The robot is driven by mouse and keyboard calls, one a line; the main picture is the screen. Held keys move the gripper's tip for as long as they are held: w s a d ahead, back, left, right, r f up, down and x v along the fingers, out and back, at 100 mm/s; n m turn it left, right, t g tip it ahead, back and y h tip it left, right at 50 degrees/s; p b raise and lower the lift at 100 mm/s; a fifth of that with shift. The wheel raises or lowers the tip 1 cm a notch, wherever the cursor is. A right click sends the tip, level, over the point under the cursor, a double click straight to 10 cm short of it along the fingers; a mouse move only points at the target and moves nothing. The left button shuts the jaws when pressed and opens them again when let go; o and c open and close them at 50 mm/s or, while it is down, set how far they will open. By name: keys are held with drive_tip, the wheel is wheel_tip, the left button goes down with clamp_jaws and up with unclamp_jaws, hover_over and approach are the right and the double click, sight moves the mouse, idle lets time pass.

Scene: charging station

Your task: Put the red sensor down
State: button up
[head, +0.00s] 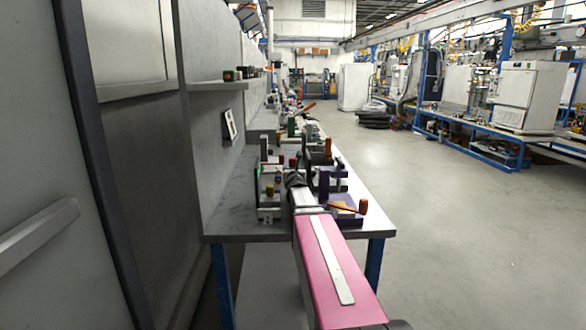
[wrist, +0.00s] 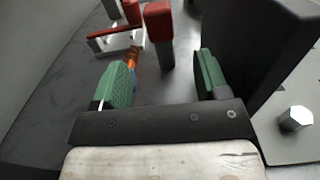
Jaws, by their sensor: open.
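My gripper (wrist: 163,64) is open, its two green finger pads well apart, and no object is clasped between them. In the wrist view a red block (wrist: 158,22) stands upright on a dark post just beyond the fingertips, toward the top middle. It looks like the red sensor, but I cannot be sure. A smaller red piece (wrist: 131,11) sits behind it to the left. In the head view my arm reaches over the workbench (head: 228,220) among the fixtures, and my fingers are hidden there. A small red item (head: 293,163) shows near the arm's end.
A large dark block (wrist: 262,50) stands close to the right finger, with a hex bolt (wrist: 295,118) on a plate. A white fixture (wrist: 112,40) and an orange piece (wrist: 133,57) lie beyond the left finger. A purple fixture (head: 338,208) stands at the bench's right edge.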

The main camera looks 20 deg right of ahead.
sight(293, 166)
drive_tip(key=shift+s+a+f, duration=0.1)
drive_tip(key=shift+s+f, duration=0.05)
drive_tip(key=shift+f, duration=0.75)
drive_tip(key=x, duration=1.1)
drive_tip(key=shift+s, duration=0.1)
drive_tip(key=shift+c, duration=0.3)
drive_tip(key=c, duration=1)
drive_tip(key=shift+s+r, duration=0.1)
drive_tip(key=shift+r, duration=0.1)
drive_tip(key=shift+c, duration=0.2)
